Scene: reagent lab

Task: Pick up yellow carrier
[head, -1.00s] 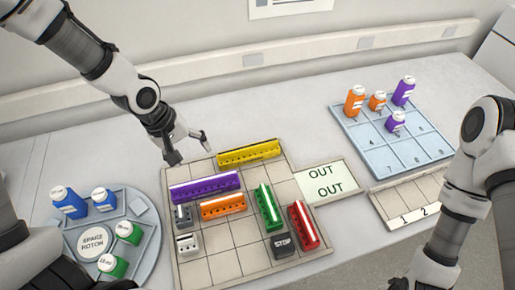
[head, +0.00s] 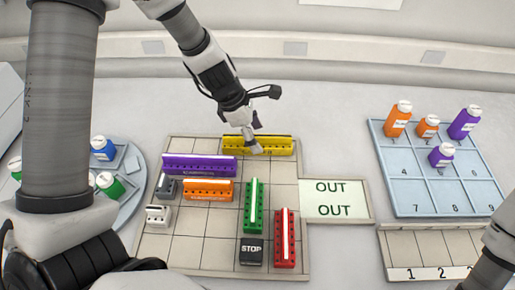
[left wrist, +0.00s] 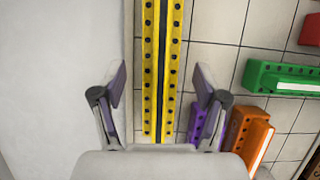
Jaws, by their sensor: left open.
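The yellow carrier (head: 270,147) is a long bar with a row of dark holes, lying at the back edge of the gridded board (head: 190,246). My left gripper (head: 257,135) is above the carrier, near its middle. In the left wrist view the yellow carrier (left wrist: 160,65) runs lengthwise between the two open fingers of my left gripper (left wrist: 160,100), with a gap on each side. The fingers are not closed on it. Part of the carrier is hidden behind the gripper in the head view. My right gripper is not in view; only part of my right arm shows.
Purple (head: 199,166), orange (head: 208,190), green (head: 254,207) and red (head: 284,238) carriers share the board with a STOP block (head: 251,251). An OUT plate (head: 335,200) adjoins it. A blue numbered tray (head: 405,188) with bottles is at right. Bottles stand on a round rack (head: 134,158) at left.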

